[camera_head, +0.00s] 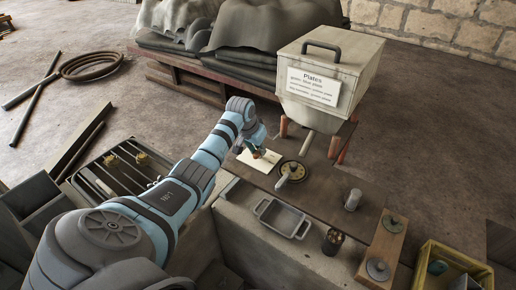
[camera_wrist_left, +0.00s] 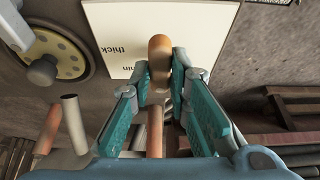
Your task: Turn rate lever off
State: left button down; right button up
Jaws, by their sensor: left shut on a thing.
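A lever with an orange-brown handle (camera_wrist_left: 160,48) shows in the left wrist view, in front of a white card printed "thin" and "thick" (camera_wrist_left: 200,22). I take it for the rate lever; no off mark is readable. My left gripper (camera_wrist_left: 160,78) is shut on this handle, with teal pads on either side. In the head view my left gripper (camera_head: 262,152) is over the white card (camera_head: 257,163) on the bench, and its fingers hide most of the lever. My right gripper is not in view.
A round dial with a knob (camera_head: 293,171) sits just right of the card. A hopper labelled "Plates" (camera_head: 358,72) stands behind on red legs.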

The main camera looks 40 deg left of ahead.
pick_arm(q)
jog(key=c, duration=1.5)
grip_release()
jog(key=shift+w, duration=0.1)
jog(key=v, duration=1.2)
jog(key=shift+w, duration=0.1)
